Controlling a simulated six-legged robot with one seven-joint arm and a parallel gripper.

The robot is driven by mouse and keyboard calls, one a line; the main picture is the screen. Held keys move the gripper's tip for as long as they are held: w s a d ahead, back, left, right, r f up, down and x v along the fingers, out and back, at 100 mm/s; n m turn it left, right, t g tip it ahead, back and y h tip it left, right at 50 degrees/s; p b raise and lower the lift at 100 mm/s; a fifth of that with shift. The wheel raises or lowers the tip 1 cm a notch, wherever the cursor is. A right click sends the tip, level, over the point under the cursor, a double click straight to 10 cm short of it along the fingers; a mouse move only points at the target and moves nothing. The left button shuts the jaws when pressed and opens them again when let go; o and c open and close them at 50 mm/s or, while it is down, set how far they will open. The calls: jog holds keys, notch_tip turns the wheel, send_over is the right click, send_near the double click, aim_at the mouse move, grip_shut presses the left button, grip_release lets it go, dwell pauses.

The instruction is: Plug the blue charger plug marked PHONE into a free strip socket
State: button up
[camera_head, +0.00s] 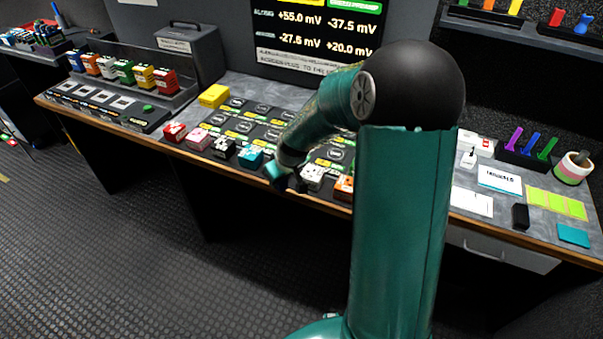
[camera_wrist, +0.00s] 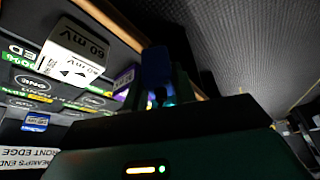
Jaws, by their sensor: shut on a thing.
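My gripper (camera_head: 287,178) is at the front edge of the bench, between a teal block and a white block. In the wrist view my gripper (camera_wrist: 160,90) is shut on a dark blue thing (camera_wrist: 156,66) that stands up between the fingers. No PHONE mark can be read on it, and its lower part is hidden by the fingers and the wrist. I cannot make out a power strip or a strip socket in either view. My arm hides part of the bench.
The bench carries a dark labelled board (camera_head: 235,122) with a row of blocks in front: red (camera_head: 174,131), pink (camera_head: 197,138), black (camera_head: 222,148), teal (camera_head: 250,154), white (camera_head: 312,176). A yellow block (camera_head: 213,96) sits behind. A mV screen (camera_head: 318,35) stands at the back.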

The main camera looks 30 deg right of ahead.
jog(key=w+a+f+m+h, duration=0.1)
jog(key=w+a+f, duration=0.3)
jog(key=a, duration=0.5)
jog(key=shift+w+a+f+m, duration=0.15)
jog(key=shift+w+a+m, duration=0.1)
jog(key=shift+w+m, duration=0.7)
jog(key=shift+w, duration=0.15)
